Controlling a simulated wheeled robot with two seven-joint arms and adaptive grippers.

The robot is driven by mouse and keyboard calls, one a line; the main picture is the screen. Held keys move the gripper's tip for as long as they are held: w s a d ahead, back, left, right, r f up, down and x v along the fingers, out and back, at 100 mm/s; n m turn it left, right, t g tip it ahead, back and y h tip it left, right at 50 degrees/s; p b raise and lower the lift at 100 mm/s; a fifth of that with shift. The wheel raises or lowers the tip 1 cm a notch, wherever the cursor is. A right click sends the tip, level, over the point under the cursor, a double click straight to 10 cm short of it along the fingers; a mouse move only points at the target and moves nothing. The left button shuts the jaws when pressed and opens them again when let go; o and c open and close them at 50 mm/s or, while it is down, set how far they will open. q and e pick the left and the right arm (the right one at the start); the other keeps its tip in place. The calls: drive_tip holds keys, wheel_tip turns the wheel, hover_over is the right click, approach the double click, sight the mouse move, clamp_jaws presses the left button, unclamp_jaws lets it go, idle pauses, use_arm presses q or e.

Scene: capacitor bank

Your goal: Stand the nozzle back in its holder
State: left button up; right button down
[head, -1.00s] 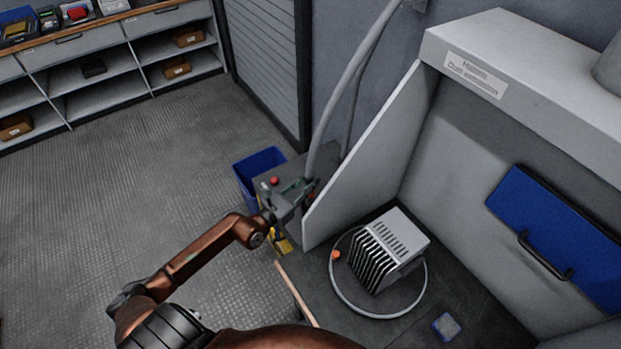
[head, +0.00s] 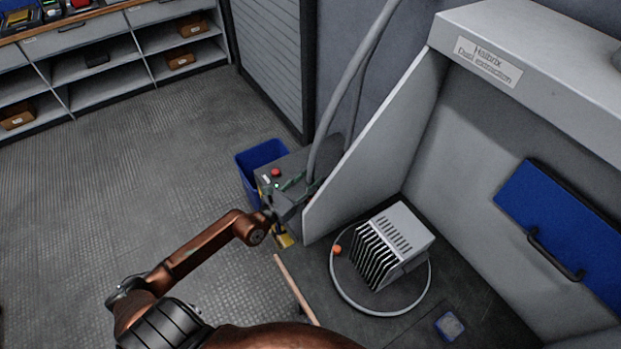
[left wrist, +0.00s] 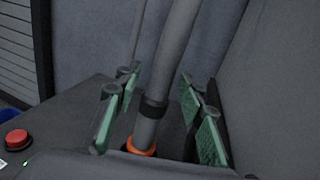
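The nozzle (left wrist: 147,118) hangs at the end of a grey hose (head: 346,95), with a black band and an orange ring at its lower end. My right gripper is out of view.
A red button (head: 276,172) is on the stand, beside a blue bin (head: 256,160). A grey side panel (head: 375,150) rises close to the gripper's right. Behind it a finned block (head: 402,232) sits within a ring (head: 427,290). Floor at the left is clear.

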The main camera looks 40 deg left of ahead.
use_arm(q)
drive_tip(key=shift+o, duration=0.3)
drive_tip(key=shift+s, duration=0.1)
drive_tip(key=shift+s+f, duration=0.1)
drive_tip(key=shift+s, duration=0.2)
drive_tip(key=s+a, duration=0.1)
drive_tip(key=s, duration=1)
drive_tip(key=shift+a, duration=0.25)
